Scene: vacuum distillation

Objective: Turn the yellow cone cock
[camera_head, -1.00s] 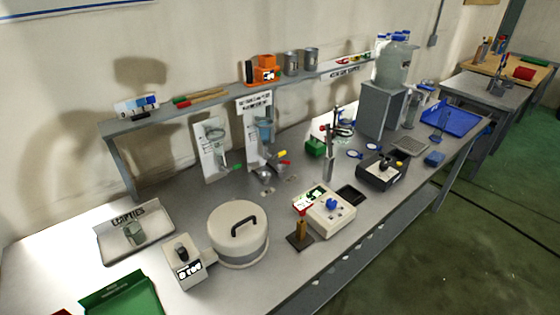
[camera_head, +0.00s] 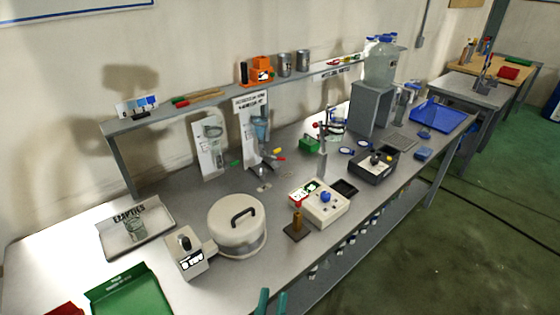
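A small yellow handle (camera_head: 277,151), which looks like the yellow cone cock, sits by the glassware at the back of the bench, in front of the upright labelled board (camera_head: 250,125). A red handle (camera_head: 280,158) is just below it and a green one (camera_head: 234,163) is to its left. The cock's body is too small to make out. My gripper (camera_head: 272,294) shows only as two teal fingertips at the bottom edge. They stand apart with a gap between them and nothing visible in it. It is far in front of the yellow handle, touching nothing I can see.
A round lidded white vessel (camera_head: 237,224) and a white control box (camera_head: 319,204) stand between the gripper and the glassware. A grey shelf (camera_head: 215,101) runs above the back. A green tray (camera_head: 130,291) lies front left. Open floor (camera_head: 480,235) is at the right.

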